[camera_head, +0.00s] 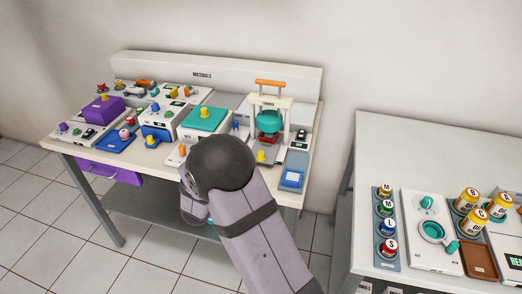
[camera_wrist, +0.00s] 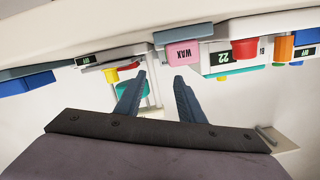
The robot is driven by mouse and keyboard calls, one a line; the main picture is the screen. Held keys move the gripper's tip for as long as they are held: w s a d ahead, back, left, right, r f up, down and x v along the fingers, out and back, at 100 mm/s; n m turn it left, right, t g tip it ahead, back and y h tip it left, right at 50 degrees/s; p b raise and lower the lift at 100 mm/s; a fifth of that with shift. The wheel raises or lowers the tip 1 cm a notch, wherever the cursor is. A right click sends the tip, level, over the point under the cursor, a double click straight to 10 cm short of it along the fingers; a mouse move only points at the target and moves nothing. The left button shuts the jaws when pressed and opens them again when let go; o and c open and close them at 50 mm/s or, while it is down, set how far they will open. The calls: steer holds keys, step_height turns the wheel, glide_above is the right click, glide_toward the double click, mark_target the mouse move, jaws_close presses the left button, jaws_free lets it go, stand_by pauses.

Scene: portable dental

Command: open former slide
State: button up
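The former (camera_head: 256,103) stands at the right part of the back table in the head view. It is a white frame with an orange bar on top, a teal rounded body and a yellow knob low at its front. In the wrist view, which is upside down, a teal part (camera_wrist: 133,88) and pale posts show behind the left finger and may be the former. I cannot make out its slide for certain. My gripper (camera_wrist: 160,76) is open and empty in the wrist view, its fingers spread near a pink WAX block (camera_wrist: 183,53). In the head view my arm hides the gripper.
A teal-topped box (camera_head: 204,119), a blue unit (camera_head: 156,133) and a purple box (camera_head: 101,108) crowd the table to the left. A second table (camera_head: 440,140) at right holds cans and coloured jars.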

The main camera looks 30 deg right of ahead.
steer(key=s+g+h, duration=0.1)
steer(key=s, duration=0.1)
steer(key=s+d+f+g+h+p, duration=0.1)
steer(key=s, duration=0.1)
steer(key=s+d+h, duration=0.1)
steer(key=h, duration=0.1)
steer(key=shift+s+d+f+g+p, duration=0.15)
steer(key=shift+s+f+g+p, duration=0.05)
steer(key=shift+s+g+p, duration=0.2)
steer(key=shift+s+f+n, duration=0.2)
steer(key=shift+s+n, duration=0.1)
steer(key=shift+s, duration=0.05)
steer(key=p, duration=0.1)
glide_toward(267, 143)
steer(key=shift+w+d+r, duration=0.1)
steer(key=shift+d+r, duration=0.1)
steer(key=shift+d, duration=0.7)
steer(key=shift+w+d+r, duration=0.15)
steer(key=shift+d+r, duration=0.05)
steer(key=shift+d, duration=0.75)
